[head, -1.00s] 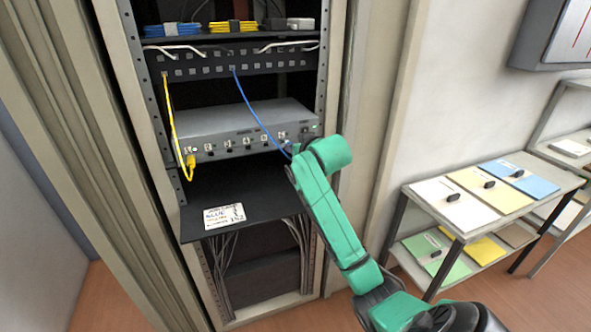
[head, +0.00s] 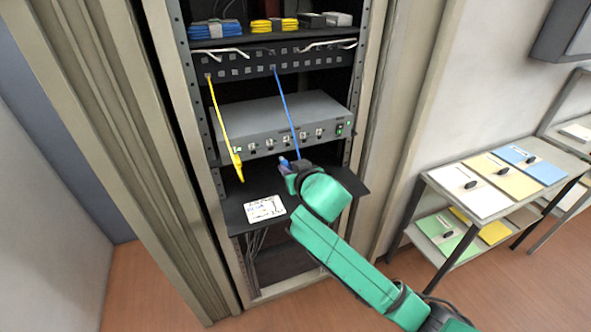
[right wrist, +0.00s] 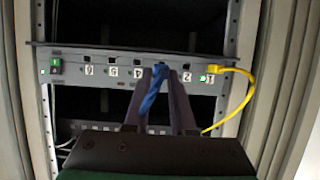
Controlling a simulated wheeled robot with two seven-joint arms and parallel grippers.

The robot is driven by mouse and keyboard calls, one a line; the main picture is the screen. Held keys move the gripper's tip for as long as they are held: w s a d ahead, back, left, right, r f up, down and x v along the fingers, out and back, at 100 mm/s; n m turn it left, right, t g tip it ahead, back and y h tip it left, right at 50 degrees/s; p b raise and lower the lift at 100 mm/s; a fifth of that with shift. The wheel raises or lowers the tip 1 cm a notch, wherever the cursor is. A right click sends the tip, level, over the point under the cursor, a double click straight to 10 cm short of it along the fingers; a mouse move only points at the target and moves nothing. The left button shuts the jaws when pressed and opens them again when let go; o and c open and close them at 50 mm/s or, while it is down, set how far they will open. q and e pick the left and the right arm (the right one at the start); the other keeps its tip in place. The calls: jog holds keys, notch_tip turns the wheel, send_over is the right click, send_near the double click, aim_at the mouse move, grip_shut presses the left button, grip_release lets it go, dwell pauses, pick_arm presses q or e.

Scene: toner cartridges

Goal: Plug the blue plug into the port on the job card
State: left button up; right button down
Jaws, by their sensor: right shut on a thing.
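The blue plug (right wrist: 152,92) is between the fingers of my right gripper (right wrist: 160,76), which is shut on it; its blue cable (head: 284,105) runs up to the patch panel in the head view. In that view my right gripper (head: 288,166) is just in front of the grey switch (head: 290,112), below its row of ports. In the wrist view the port labels are upside down; 1, 2, 4, 5 and 6 show, and the port between 2 and 4 is hidden by the fingers. The job card (head: 265,208) lies on the black shelf; its writing is too small to read. My left gripper is out of view.
A yellow plug (head: 237,163) sits at port 1, its cable hanging at the left. The black shelf (head: 236,214) juts out below the gripper. Rack posts flank the switch. A side table (head: 490,217) with coloured folders stands at the right.

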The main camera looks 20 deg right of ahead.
aim_at(281, 161)
jog(key=x, duration=0.1)
jog(key=b+x, duration=0.1)
jog(key=x, duration=0.2)
jog(key=shift+w+a+r, duration=0.2)
jog(key=shift+w+a, duration=0.1)
jog(key=shift+a, duration=0.1)
jog(key=shift+w+d, duration=0.1)
jog(key=shift+w, duration=0.2)
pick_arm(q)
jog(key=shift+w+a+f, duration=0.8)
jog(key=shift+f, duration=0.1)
pick_arm(e)
jog(key=shift+w, duration=0.25)
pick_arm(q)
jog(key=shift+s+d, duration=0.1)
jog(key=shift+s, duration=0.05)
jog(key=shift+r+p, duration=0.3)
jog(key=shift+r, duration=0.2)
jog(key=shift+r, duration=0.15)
pick_arm(e)
jog(key=shift+w, duration=0.75)
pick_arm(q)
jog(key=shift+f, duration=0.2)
pick_arm(e)
jog(key=shift+w+a, duration=0.2)
jog(key=shift+w, duration=0.75)
dwell(0.4)
